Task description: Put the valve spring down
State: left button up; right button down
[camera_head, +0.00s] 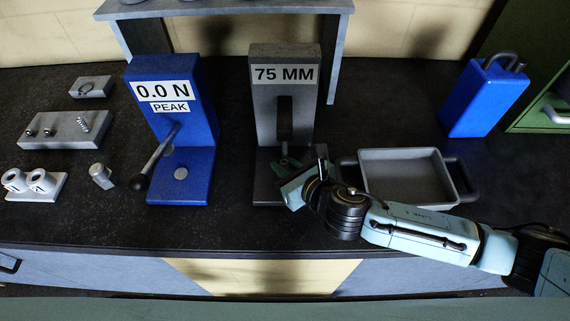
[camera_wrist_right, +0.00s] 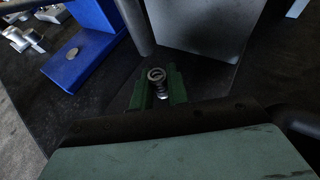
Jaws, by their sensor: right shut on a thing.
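My right gripper (camera_head: 286,166) reaches in from the right, over the dark base of the grey 75 MM stand (camera_head: 285,75). In the right wrist view its green fingers (camera_wrist_right: 159,88) are shut on a small silver coil, the valve spring (camera_wrist_right: 156,76). The spring looks roughly upright between the fingertips, in front of the grey stand's column. Whether its lower end touches the base is hidden by the fingers. In the head view I cannot make out the spring in the gripper. My left gripper is not in view.
Left of the stand is a blue 0.0 N PEAK tester (camera_head: 181,170) with a lever (camera_head: 155,160). A grey tray (camera_head: 405,160) is at right, close to my arm. The front counter is mostly clear.

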jog(key=shift+f, duration=0.2)
jog(key=c, duration=1.4)
grip_release()
jog(key=shift+o, duration=0.2)
jog(key=shift+r, duration=0.15)
jog(key=shift+s+d+r, duration=0.1)
jog(key=shift+r, duration=0.05)
jog(key=v, duration=1.1)
jog(key=shift+s+d+p, duration=0.25)
jog(key=shift+p, duration=0.05)
